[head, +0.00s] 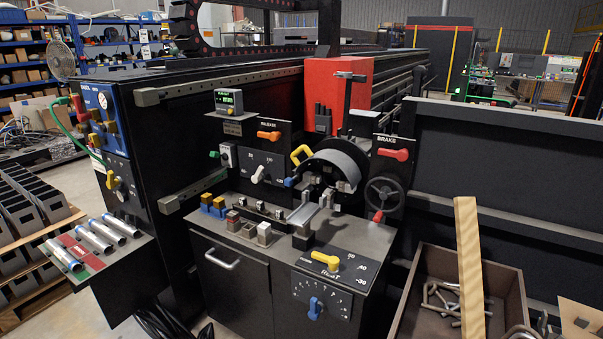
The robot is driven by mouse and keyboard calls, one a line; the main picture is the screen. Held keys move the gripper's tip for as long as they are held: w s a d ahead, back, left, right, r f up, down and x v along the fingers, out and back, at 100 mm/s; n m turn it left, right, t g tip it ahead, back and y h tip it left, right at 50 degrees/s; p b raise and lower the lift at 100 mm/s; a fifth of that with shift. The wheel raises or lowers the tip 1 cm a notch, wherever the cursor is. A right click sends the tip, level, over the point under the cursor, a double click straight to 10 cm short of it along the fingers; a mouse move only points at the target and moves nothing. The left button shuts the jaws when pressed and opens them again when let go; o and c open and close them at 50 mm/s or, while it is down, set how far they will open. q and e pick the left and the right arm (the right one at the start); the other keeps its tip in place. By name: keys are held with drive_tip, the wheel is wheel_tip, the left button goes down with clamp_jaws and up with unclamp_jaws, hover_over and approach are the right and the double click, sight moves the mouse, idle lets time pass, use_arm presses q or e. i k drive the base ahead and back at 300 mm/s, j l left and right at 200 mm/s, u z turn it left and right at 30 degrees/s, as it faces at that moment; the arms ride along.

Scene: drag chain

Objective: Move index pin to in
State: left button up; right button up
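No label in the head view marks an index pin clearly, and I cannot tell which part it is. Candidates stand around the round grey drum (344,166) in the middle of the machine: a yellow handle (301,155) at its upper left and a small blue knob (290,182) at its left. An orange handle (268,135) sits on a black panel further left. I cannot read whether any of these is in or out. Neither of my grippers shows in the head view.
A red-handled brake panel (396,154) and black handwheel (384,194) stand right of the drum. Small blocks and a grey fixture (303,214) crowd the bench top. A sloped panel (325,263) holds a yellow lever. A wooden bin (430,262) with a plank stands at right.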

sight(288, 182)
drive_tip(key=i+j, duration=0.15)
drive_tip(key=j, duration=0.2)
drive_tip(key=i+j, duration=0.35)
drive_tip(key=j, duration=0.3)
drive_tip(key=i+j+z, duration=0.1)
drive_tip(key=j, duration=0.25)
drive_tip(key=i, duration=0.1)
